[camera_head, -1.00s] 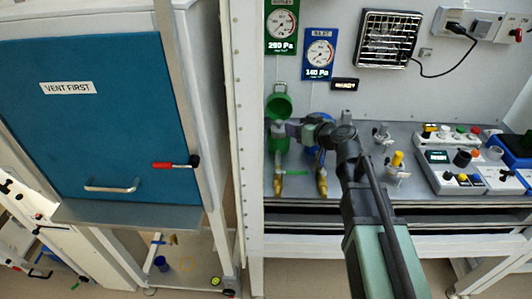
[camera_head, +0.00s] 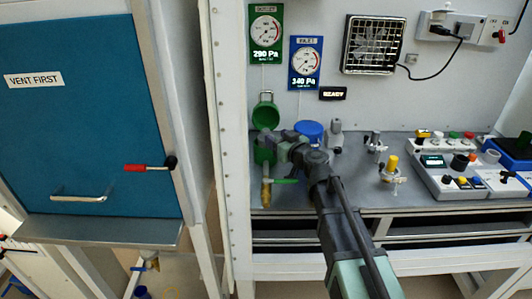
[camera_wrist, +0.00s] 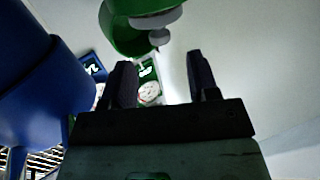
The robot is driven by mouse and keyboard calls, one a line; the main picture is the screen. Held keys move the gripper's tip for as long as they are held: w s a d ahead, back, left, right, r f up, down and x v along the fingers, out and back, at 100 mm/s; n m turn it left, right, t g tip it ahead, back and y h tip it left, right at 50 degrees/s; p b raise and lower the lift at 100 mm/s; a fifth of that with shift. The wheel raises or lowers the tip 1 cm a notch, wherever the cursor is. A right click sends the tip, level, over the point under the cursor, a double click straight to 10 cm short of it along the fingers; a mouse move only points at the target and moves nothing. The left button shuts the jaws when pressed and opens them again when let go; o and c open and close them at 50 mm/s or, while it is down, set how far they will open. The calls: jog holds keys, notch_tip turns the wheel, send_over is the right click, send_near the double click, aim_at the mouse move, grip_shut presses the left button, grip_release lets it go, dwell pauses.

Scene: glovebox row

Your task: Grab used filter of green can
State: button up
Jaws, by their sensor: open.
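The green can (camera_head: 263,154) stands at the left end of the bench in the head view, its round green lid (camera_head: 265,113) raised above it. My gripper (camera_head: 275,151) is at the can's right side and partly covers it. In the wrist view my gripper (camera_wrist: 163,80) is open, with nothing between its fingers. A green part of the can (camera_wrist: 122,30) lies just beyond them at the top, with a pale grey disc and small knob (camera_wrist: 159,36) against it. I cannot tell whether this disc is the used filter. The can's inside is hidden in the head view.
A blue can (camera_head: 308,129) stands close behind my arm; it fills the left of the wrist view (camera_wrist: 40,85). A brass valve (camera_head: 266,190) with a green handle is below the green can. A white frame post (camera_head: 228,150) is close on the left. Valves and control boxes stand to the right.

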aim_at(268, 132)
jog(key=x, duration=0.7)
jog(key=shift+s, duration=0.1)
grip_shut()
